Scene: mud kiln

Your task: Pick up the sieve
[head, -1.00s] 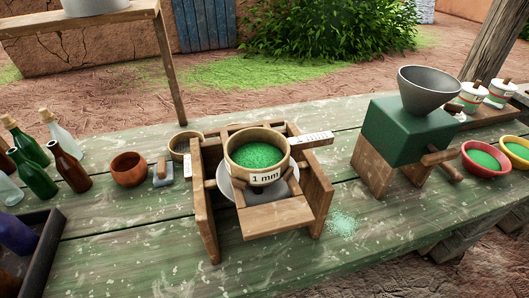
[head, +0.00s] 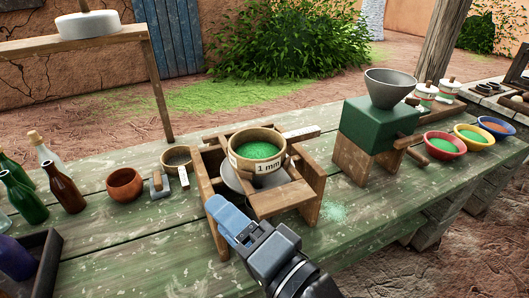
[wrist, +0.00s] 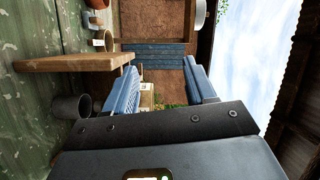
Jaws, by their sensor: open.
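The sieve (head: 257,152) is a round, pale wooden ring labelled "1 mm" with green powder inside. It sits upright on a wooden frame (head: 285,198), above a grey round dish partly hidden by the frame. My gripper (head: 218,207) is in front of the frame's left side, nearer the camera and left of the sieve, apart from it. In the wrist view my gripper (wrist: 160,78) shows two blue fingers spread apart with nothing held between them. I cannot make out the labelled sieve for certain in the wrist view.
A second round sieve (head: 177,158) lies behind the frame. A brown bowl (head: 125,184) and bottles (head: 64,188) stand left. A green box mill with a grey hopper (head: 390,88) and coloured bowls (head: 444,146) stand right.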

